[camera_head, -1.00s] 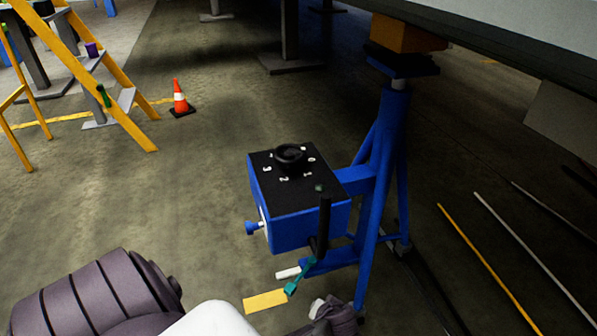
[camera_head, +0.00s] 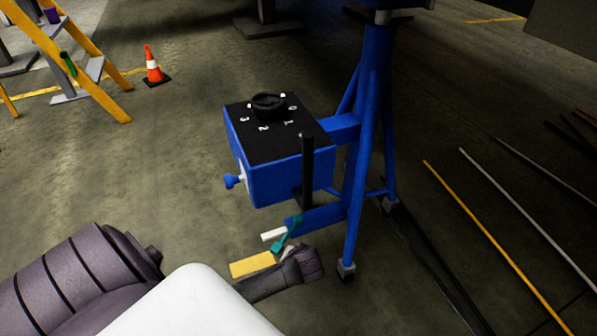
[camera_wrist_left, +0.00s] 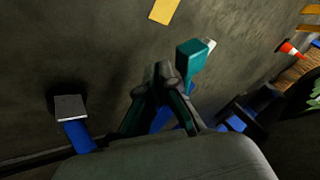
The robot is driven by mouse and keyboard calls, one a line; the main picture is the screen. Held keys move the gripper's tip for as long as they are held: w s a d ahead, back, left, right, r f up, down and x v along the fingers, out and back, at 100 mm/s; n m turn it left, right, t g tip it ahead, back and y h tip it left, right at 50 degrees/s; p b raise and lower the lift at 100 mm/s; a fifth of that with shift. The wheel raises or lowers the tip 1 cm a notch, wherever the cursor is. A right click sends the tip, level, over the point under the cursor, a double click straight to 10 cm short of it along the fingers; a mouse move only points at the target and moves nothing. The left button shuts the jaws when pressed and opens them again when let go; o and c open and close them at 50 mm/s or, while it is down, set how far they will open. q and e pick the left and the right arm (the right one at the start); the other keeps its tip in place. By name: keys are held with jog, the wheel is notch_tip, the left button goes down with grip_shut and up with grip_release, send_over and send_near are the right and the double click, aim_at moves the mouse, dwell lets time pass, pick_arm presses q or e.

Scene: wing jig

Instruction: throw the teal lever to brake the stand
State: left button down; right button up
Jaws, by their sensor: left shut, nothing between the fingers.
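The teal lever (camera_head: 285,236) sits low on the blue stand (camera_head: 364,150), at the foot end below the box, angled down to the left. It also shows in the left wrist view, with its teal block end (camera_wrist_left: 192,56) just right of the fingertips. My left gripper (camera_head: 300,262) is just below the lever in the head view. In the left wrist view its fingers (camera_wrist_left: 165,72) are together and empty. I cannot tell whether they touch the lever. My right gripper is not in view.
A blue box with a black numbered dial top (camera_head: 270,135) and a dark upright handle (camera_head: 307,165) stands above the lever. A yellow floor patch (camera_head: 252,265) lies beside it. An orange cone (camera_head: 153,66) and yellow ladder (camera_head: 95,80) stand at upper left. Rods lie on the right.

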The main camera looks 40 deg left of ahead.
pick_arm(q)
jog(key=shift+s+a, duration=0.15)
jog(key=shift+a, duration=0.5)
jog(key=shift+a+r, duration=0.1)
